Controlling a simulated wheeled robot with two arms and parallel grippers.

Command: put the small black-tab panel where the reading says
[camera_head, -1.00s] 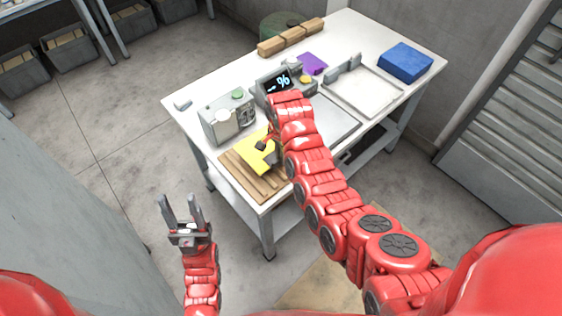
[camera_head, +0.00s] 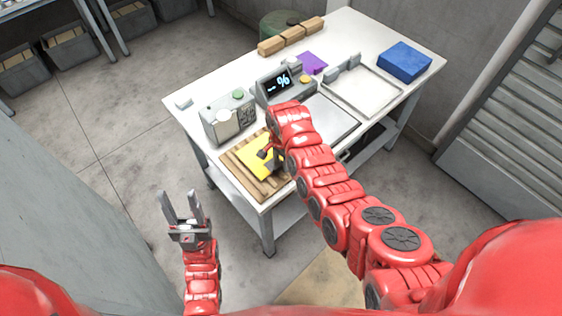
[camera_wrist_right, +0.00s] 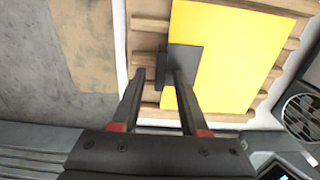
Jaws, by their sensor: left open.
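The small yellow panel (camera_wrist_right: 222,50) lies on the wooden slatted board (camera_head: 252,180) at the table's near left corner; it also shows in the head view (camera_head: 257,160). Its black tab (camera_wrist_right: 185,58) is at one edge of the panel. My right gripper (camera_wrist_right: 160,75) is at the tab, its two fingers apart, with the dark block of the tab between or just beyond the tips. Contact with the tab is unclear. My left gripper (camera_head: 183,205) is open and empty, off the table.
A grey box with a green button (camera_head: 229,118) stands beside the board. Behind are a purple pad (camera_head: 312,63), brown blocks (camera_head: 291,37), a white tray (camera_head: 362,90) and a blue block (camera_head: 404,61). A grey plate (camera_head: 332,117) lies right of the display, partly behind my arm.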

